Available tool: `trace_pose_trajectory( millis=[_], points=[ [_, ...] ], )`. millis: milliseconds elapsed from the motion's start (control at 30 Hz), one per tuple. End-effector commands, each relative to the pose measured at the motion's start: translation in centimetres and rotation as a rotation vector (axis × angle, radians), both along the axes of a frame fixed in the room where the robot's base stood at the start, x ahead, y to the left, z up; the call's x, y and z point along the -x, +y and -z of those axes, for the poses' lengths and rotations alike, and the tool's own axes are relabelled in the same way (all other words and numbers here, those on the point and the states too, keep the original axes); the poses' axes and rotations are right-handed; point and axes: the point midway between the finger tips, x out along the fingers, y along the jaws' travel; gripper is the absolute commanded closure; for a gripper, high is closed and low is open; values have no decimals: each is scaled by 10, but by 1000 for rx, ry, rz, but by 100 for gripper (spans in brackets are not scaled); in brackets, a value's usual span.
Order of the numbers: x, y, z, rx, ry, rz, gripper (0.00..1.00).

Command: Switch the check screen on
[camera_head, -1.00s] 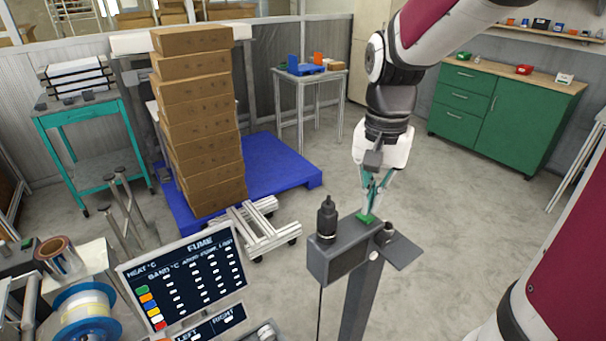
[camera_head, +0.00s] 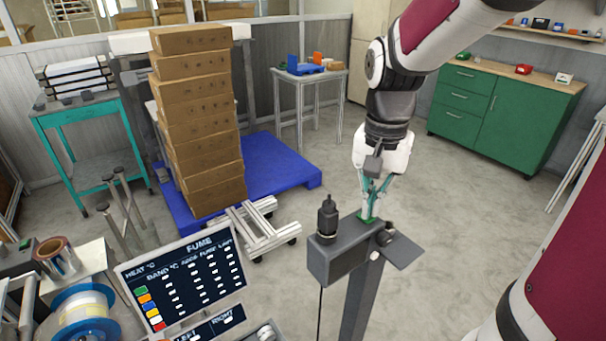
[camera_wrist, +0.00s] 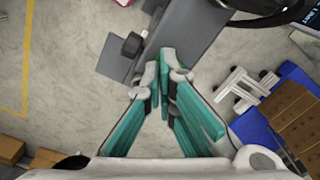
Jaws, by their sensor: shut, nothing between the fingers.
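A black knobbed fitting (camera_head: 327,217) stands on the box's left end. A dark round knob (camera_head: 385,238) and a flat grey plate (camera_head: 405,252) are at its right. A lit FUME panel (camera_head: 190,270) is at lower left. Stacked cartons (camera_head: 200,120) stand on a blue pallet (camera_head: 275,165).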

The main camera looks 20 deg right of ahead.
Motion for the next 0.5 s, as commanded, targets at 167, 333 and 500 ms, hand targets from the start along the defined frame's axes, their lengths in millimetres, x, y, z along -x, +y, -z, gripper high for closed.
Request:
trace_pose_trajectory(
  millis=[167, 333, 500],
  points=[
    [0, 0, 3, 0, 0, 0, 100],
    [0, 0, 5, 0, 1, 0, 100],
    [0, 0, 8, 0, 1, 0, 100]
  ],
)
